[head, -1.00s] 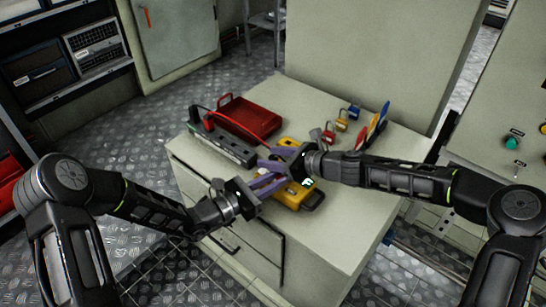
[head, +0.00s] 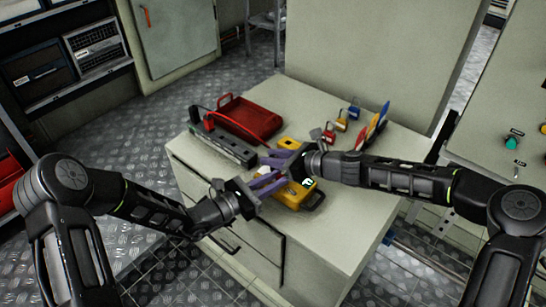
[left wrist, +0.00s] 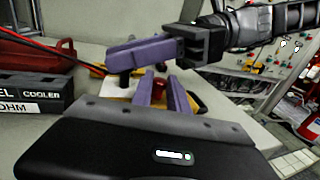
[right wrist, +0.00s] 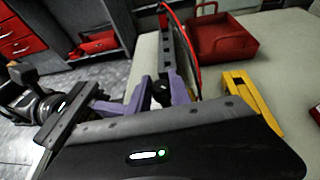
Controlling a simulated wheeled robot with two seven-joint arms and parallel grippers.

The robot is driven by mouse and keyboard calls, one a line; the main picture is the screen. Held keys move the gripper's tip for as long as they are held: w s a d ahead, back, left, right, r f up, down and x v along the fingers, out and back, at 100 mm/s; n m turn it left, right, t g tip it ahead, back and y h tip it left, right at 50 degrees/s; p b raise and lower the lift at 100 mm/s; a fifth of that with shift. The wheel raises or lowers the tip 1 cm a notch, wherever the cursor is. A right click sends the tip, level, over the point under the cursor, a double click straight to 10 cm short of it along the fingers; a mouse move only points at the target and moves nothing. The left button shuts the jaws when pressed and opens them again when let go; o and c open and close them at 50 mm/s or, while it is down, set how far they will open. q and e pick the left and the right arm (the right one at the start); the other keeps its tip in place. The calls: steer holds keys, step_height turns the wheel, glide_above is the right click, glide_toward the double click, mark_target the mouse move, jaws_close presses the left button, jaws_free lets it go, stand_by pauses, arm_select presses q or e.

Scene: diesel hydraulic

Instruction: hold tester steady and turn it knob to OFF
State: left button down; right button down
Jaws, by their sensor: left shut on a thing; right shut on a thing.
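The yellow tester (head: 312,201) lies near the front edge of the cabinet top, partly covered by my grippers. My left gripper (head: 284,181) has its purple fingers at the tester's left end, shut on it. In the left wrist view a small red part (left wrist: 160,83) shows between its fingers (left wrist: 166,90). My right gripper (head: 266,157) reaches in from the right, just behind the left one. Its fingers (right wrist: 161,93) are shut on a small dark round piece that looks like the knob. The knob's pointer and markings are hidden.
A grey strip box (head: 230,147) and an open red tray (head: 250,118) lie behind to the left. Another yellow item (head: 291,143) lies just behind my right gripper. Coloured padlocks (head: 341,124) and upright tags (head: 376,122) stand at the back right. The front right top is clear.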

steer(key=shift+n+g+y, duration=0.3)
steer(key=shift+n+g, duration=0.2)
steer(key=shift+g, duration=0.1)
steer(key=n+g+y, duration=0.1)
steer(key=n+g, duration=0.2)
steer(key=shift+w+g, duration=0.1)
steer(key=shift+g, duration=0.2)
steer(key=shift+n+g, duration=1.8)
steer(key=shift+g, duration=0.1)
steer(key=c, duration=1.2)
jaws_free()
steer(key=shift+m+t+y, duration=0.3)
